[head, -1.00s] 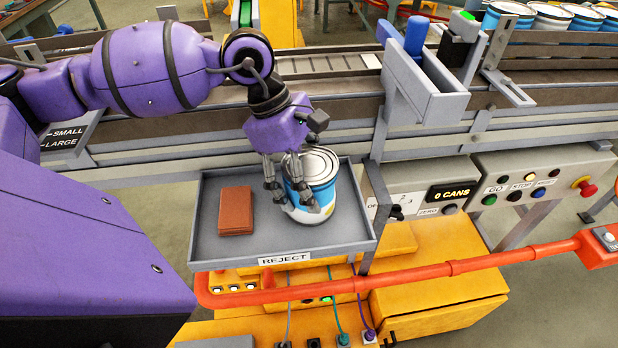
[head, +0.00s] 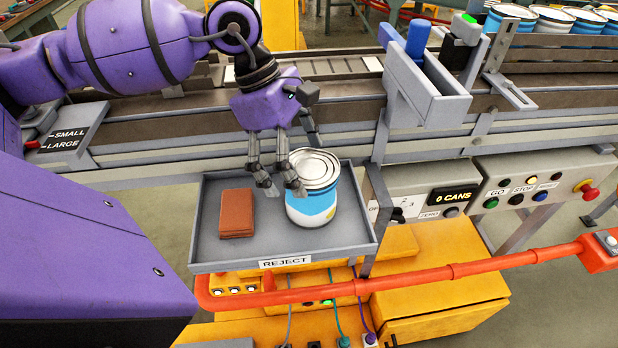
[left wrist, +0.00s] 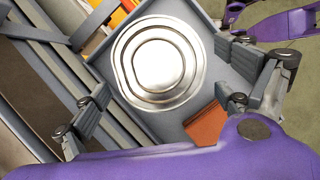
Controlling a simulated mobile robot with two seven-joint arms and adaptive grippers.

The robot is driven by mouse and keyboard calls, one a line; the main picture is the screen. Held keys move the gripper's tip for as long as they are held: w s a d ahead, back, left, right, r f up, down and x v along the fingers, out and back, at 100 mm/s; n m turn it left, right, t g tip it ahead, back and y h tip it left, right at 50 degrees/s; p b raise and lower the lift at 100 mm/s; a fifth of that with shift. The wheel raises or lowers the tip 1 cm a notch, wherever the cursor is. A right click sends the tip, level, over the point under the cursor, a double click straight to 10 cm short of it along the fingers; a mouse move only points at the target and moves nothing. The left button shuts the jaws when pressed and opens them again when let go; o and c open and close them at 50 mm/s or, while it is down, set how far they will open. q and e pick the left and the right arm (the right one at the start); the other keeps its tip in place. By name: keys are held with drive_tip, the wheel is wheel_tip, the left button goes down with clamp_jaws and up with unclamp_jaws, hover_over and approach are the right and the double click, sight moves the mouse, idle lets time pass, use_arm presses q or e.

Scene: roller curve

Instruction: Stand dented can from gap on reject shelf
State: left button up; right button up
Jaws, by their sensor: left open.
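A blue and white can (head: 314,190) stands upright on the grey reject shelf (head: 262,250), right of its middle. The can's silver lid has a flattened, uneven rim on one side; the lid also shows from above in the left wrist view (left wrist: 162,62). My left gripper (head: 292,170) is open, above and just left of the can, with its fingers apart. In the left wrist view the fingers (left wrist: 160,115) are spread to either side and do not close on the can.
A brown block (head: 236,213) lies on the left of the shelf. Behind the shelf runs the conveyor rail (head: 200,165), with a grey chute (head: 425,90) at right. An orange rail (head: 450,268) crosses in front. The shelf has free room around the block.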

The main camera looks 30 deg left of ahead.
use_arm(q)
drive_tip(key=v, duration=0.7)
drive_tip(key=shift+r, duration=0.2)
